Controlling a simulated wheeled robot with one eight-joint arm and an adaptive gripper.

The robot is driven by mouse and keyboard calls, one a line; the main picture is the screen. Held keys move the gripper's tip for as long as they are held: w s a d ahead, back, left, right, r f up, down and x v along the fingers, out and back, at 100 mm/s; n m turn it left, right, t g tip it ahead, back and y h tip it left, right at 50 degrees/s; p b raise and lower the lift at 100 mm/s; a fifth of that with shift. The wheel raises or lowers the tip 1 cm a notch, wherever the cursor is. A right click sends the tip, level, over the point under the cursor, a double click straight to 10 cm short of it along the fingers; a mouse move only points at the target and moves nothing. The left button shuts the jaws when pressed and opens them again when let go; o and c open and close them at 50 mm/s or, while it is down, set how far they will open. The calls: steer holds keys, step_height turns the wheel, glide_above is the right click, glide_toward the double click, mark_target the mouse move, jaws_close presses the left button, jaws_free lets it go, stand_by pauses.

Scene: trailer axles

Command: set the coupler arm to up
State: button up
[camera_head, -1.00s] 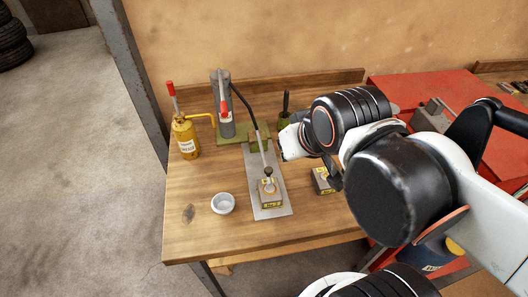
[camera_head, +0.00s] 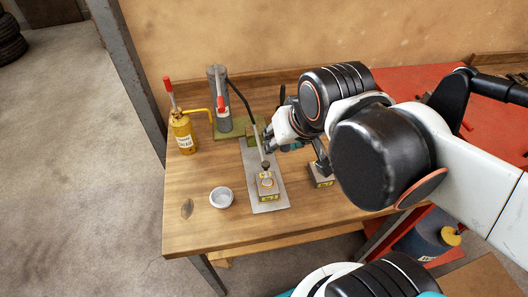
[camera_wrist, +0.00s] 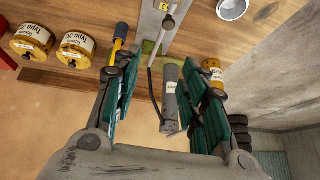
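The coupler arm looks to be the thin grey rod (camera_head: 261,146), with a dark hose running to it. It slants from a green block (camera_head: 253,139) down to a small yellow-labelled box (camera_head: 268,186) on a grey metal plate (camera_head: 271,207). In the wrist view the rod (camera_wrist: 162,35) shows near the top middle. My gripper (camera_head: 271,141) is just right of the rod in the head view. In the wrist view my gripper (camera_wrist: 155,75) is open, with nothing between its green-padded fingers. The rod and hose lie beyond the fingertips. Contact cannot be told.
A grey cylinder (camera_head: 218,88) with a red handle stands behind the plate, beside a yellow bottle (camera_head: 182,134). A white bowl (camera_head: 221,197) and a second box (camera_head: 320,175) flank the plate. Yellow tins (camera_wrist: 75,50) show in the wrist view. The table's front left is clear.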

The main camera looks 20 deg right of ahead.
mark_target(266, 163)
steer(key=w+a+m+g+p, duration=0.1)
steer(key=w+m+g+p, duration=0.55)
steer(key=m, duration=0.35)
step_height(266, 163, down, 14)
steer(key=b, duration=0.3)
steer(key=shift+s+a+r+b, duration=0.15)
steer(key=shift+r+b, duration=0.1)
steer(key=shift+b, duration=0.15)
steer(key=shift+c, duration=0.5)
jaws_close()
